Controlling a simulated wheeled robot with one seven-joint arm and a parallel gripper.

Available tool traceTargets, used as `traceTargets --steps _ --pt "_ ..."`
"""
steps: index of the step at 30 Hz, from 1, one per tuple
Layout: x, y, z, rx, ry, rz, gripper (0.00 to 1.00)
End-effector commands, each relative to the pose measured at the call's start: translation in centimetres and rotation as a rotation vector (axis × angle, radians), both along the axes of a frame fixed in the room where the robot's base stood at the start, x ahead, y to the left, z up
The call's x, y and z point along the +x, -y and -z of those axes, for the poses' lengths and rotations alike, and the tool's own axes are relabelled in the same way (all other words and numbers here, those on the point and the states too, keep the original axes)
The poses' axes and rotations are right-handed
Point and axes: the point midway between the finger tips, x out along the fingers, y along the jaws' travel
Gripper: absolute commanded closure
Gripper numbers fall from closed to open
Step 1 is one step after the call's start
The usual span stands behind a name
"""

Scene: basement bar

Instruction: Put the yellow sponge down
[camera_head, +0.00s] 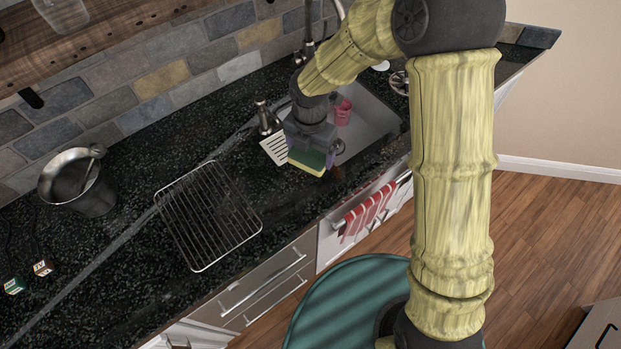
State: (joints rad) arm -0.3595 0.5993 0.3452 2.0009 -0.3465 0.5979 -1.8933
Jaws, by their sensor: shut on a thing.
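The yellow sponge (308,167), with a green top layer, is held in my gripper (310,154) near the front left of the sink. My gripper is shut on it and points down. My wrist hides the upper part of the grip. I cannot tell whether the sponge touches the counter (270,188) or is slightly above it.
A wire rack (208,214) lies on the counter to the left. A metal bucket (80,183) stands farther left. A pink cup (343,111) is in the sink (372,122). A white slotted utensil (274,149) is beside my gripper. A red striped towel (368,211) hangs in front.

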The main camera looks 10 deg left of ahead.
Motion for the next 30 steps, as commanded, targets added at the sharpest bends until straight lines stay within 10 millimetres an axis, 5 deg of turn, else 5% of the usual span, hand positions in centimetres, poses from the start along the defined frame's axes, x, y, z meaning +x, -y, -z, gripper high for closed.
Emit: traceTargets --steps 5,13,25,30 --pt "-0.1 0.0 1.0 -0.002 -0.003 0.001 0.40" --pt "-0.1 0.0 5.6 -0.003 -0.003 0.001 0.40" --pt "0.0 0.0 6.5 0.000 -0.001 0.003 0.40" --pt "-0.1 0.0 8.3 -0.002 -0.004 0.001 0.40"
